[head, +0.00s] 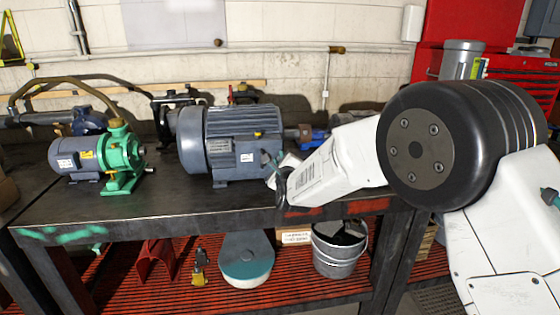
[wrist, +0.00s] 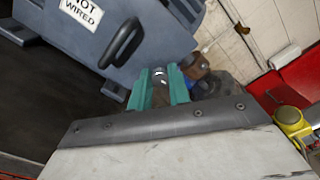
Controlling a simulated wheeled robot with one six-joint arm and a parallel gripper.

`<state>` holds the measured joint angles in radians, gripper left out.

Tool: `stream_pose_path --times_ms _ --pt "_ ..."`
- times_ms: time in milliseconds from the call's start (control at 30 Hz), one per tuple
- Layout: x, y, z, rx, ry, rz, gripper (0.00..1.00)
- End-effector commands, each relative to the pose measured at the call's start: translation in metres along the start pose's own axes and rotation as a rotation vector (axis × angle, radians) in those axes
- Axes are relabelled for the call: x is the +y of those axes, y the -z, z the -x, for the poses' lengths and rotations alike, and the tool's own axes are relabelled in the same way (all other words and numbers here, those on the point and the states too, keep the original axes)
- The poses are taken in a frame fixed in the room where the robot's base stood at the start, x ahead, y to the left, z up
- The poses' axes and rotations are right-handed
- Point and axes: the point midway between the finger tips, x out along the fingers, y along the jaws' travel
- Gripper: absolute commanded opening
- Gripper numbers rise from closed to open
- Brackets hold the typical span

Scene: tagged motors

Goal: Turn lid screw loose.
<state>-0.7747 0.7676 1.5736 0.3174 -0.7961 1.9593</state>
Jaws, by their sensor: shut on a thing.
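The large grey motor (head: 228,140) stands on the dark workbench. In the wrist view its grey side (wrist: 95,70) fills the upper left, with a label reading "NOT WIRED" (wrist: 82,12) and a black handle (wrist: 122,43). My gripper (head: 272,162) is at the motor's right side. In the wrist view the teal fingers of my gripper (wrist: 162,84) are closed around a small silvery piece, which looks like the lid screw (wrist: 159,74). The fingers hide most of the screw, so its thread and seat cannot be made out.
A green pump (head: 122,160) with a smaller grey motor (head: 76,158) stands at the left of the workbench (head: 170,210). A blue part (head: 315,134) lies behind my gripper. A metal bucket (head: 338,250) stands on the red lower shelf. A red tool cabinet (head: 515,75) is at the right.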

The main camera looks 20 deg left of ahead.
Motion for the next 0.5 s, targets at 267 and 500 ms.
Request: stream_pose_path --times_ms 267,500 --pt "0.0009 -0.0004 0.0001 -0.001 -0.001 0.251 0.0" --pt "0.0013 -0.0004 0.0001 -0.001 -0.001 0.48 0.0"
